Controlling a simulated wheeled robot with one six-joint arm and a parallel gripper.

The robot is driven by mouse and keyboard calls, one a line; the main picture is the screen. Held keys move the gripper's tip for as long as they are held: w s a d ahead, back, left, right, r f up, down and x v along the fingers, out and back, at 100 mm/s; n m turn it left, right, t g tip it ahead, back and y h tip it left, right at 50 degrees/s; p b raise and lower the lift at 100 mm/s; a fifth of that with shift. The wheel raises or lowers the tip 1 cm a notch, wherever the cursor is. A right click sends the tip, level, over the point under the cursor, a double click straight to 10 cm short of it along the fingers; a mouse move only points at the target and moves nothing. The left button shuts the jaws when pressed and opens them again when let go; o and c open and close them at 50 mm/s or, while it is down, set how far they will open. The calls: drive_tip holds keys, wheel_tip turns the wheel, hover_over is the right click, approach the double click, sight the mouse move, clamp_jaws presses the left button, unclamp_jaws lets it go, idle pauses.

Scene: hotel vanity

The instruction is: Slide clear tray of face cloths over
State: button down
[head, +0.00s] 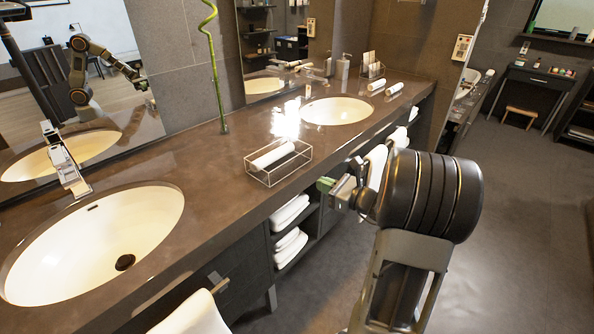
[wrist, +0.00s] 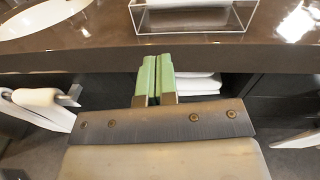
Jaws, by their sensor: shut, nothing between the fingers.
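The clear tray (head: 278,162) stands on the brown vanity counter between the two sinks, near the front edge. White rolled face cloths (head: 273,154) lie in it. In the wrist view the tray (wrist: 196,32) is at the top, beyond the counter's front edge, with the white cloth (wrist: 185,3) partly cut off by the frame. My gripper (head: 327,185) is in front of the counter, to the right of the tray and apart from it. In the wrist view its green fingertips (wrist: 155,76) are together and empty, below the tray in the picture.
The near sink (head: 95,240) is left of the tray, and the far sink (head: 338,110) is beyond it. A green bamboo stem (head: 216,75) stands behind the tray. Folded towels (head: 290,243) fill shelves under the counter. Bare counter (head: 215,160) lies left of the tray.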

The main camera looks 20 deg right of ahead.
drive_tip(key=d+m+t, duration=0.1)
drive_tip(key=d, duration=0.1)
drive_tip(key=m+h, duration=0.1)
approach(291, 161)
drive_tip(key=shift+t, duration=0.3)
drive_tip(key=x, duration=0.7)
drive_tip(key=shift+w+a+f+p, duration=0.2)
drive_tip(key=shift+w+a+p, duration=0.05)
drive_tip(key=shift+p, duration=0.1)
